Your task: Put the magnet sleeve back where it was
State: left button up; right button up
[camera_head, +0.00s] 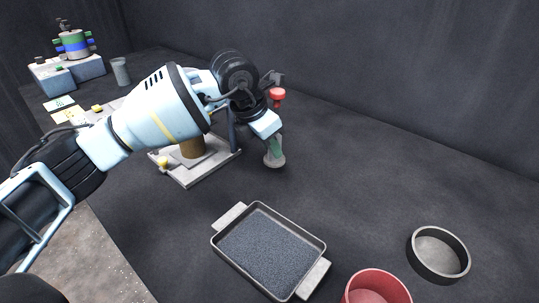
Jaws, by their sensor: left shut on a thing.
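The magnet sleeve (275,158) is right of the middle of the head view's upper half. It looks like an upright piece with a red knob (278,95) on top and a grey-green, flared lower end. My left gripper (267,124) is shut on it between the knob and the lower end, and hides its middle. I cannot tell whether its lower end touches the table. My right gripper is out of view.
A tray of dark grains (218,241) lies in front, with a red container (374,277) and a round grey pan (466,262) to its right. A grey-based stand (208,172) is partly behind my arm. A machine with coloured bands (74,44) stands at the far left.

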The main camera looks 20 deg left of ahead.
aim_at(269, 161)
pick_arm(q)
jog(key=shift+w+f, duration=0.1)
jog(key=shift+f, duration=1.65)
jog(key=shift+f, duration=0.15)
jog(key=o, duration=1)
jog(key=v, duration=1.2)
